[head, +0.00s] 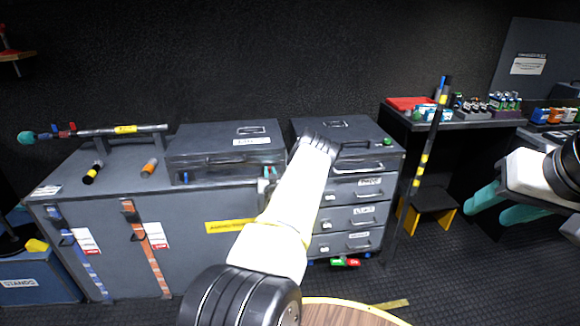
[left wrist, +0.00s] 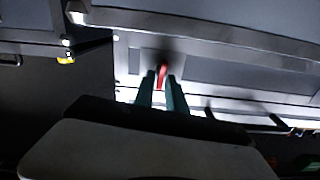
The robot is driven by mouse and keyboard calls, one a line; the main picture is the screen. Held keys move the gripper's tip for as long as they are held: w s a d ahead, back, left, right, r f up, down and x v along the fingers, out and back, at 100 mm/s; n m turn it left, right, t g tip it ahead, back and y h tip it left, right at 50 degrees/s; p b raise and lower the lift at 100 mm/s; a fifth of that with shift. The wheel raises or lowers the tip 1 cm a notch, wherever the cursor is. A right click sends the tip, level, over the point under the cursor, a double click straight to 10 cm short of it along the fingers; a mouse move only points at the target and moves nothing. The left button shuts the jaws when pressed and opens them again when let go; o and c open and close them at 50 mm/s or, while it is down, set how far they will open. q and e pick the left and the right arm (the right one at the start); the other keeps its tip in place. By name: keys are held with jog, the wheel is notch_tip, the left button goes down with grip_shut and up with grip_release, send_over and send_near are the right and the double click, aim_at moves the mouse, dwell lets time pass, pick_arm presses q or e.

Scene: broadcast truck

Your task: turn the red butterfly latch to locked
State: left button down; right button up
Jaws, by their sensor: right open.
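The red butterfly latch (left wrist: 162,72) is a small red tab on a grey case front in the left wrist view. It looks slightly tilted. My left gripper (left wrist: 162,82) has its two teal fingers on either side of the red tab; whether they touch it is unclear. In the head view my left gripper (head: 268,178) is at the front upper edge of the large grey case (head: 190,250), mostly hidden behind my white arm. The latch is not visible there. My right gripper (head: 490,205) is open and empty at the right, away from the cases.
A smaller grey case (head: 225,145) sits on the large case. A grey drawer unit (head: 352,218) stands just right of my left arm. A striped pole (head: 420,170) stands before a dark table with small coloured items.

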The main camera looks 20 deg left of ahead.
pick_arm(q)
jog(key=shift+m, duration=0.3)
jog(key=shift+w+d+f+m, duration=0.1)
jog(key=shift+d+f+m, duration=0.05)
jog(key=shift+m, duration=2.5)
jog(key=shift+w+d+f+m, duration=0.1)
jog(key=shift+d+f+m, duration=0.1)
jog(key=shift+m, duration=2.5)
jog(key=shift+w+d+f+m, duration=0.1)
jog(key=shift+d+f+m, duration=0.05)
jog(key=shift+m, duration=2.5)
jog(key=c, duration=1.6)
grip_release()
jog(key=shift+o, duration=0.2)
jog(key=shift+s, duration=0.1)
